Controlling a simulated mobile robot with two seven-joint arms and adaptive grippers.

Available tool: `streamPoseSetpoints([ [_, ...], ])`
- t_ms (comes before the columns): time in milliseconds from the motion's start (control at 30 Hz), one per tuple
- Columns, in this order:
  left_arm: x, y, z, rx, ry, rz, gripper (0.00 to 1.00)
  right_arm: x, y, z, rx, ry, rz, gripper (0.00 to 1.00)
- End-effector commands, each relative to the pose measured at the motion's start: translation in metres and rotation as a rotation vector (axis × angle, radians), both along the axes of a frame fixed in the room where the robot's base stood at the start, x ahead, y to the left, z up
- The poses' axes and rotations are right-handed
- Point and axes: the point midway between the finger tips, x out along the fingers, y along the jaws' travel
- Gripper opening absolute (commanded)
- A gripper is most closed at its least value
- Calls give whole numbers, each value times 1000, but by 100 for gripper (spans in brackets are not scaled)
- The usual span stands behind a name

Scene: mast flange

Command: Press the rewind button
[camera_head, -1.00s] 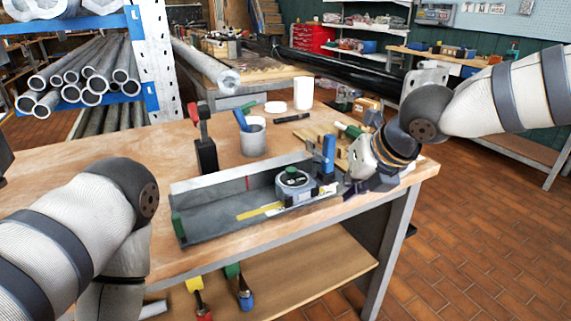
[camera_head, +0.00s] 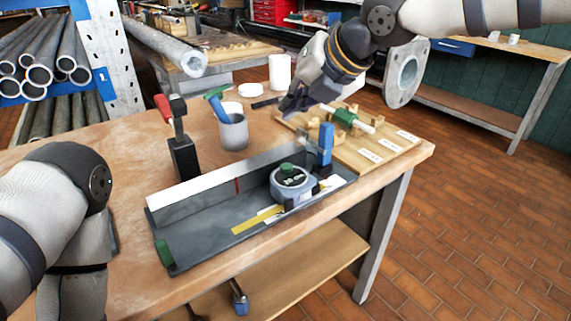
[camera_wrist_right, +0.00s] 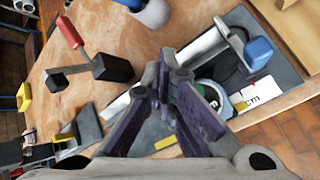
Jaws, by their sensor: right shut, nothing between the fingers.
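A grey tape measure (camera_head: 291,186) with a dark round face sits in a grey metal channel (camera_head: 200,236) on the wooden bench. A green button (camera_head: 286,168) stands on top of it. A yellow tape strip (camera_head: 257,220) lies to its left in the channel. My right gripper (camera_head: 290,104) is shut and empty, above the bench behind the tape measure and apart from it. My left gripper is out of view.
A blue upright clamp part (camera_head: 325,146) rises beside the tape measure. A black clamp with a red handle (camera_head: 180,138) and a grey cup (camera_head: 233,131) stand behind the channel. A wooden board with a green-handled tool (camera_head: 345,117) lies at right.

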Motion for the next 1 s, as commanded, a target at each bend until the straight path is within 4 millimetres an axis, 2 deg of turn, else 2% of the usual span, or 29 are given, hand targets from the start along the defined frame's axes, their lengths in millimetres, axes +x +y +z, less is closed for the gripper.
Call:
streamPoseSetpoints([
  [400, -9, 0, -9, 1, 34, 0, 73, -1, -1, -62, -5, 6, 1, 0],
  [700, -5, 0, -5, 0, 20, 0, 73, 0, 0, -83, -2, 2, 1, 0],
  [1000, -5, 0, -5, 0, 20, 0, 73, 0, 0, -85, -2, 2, 1, 0],
])
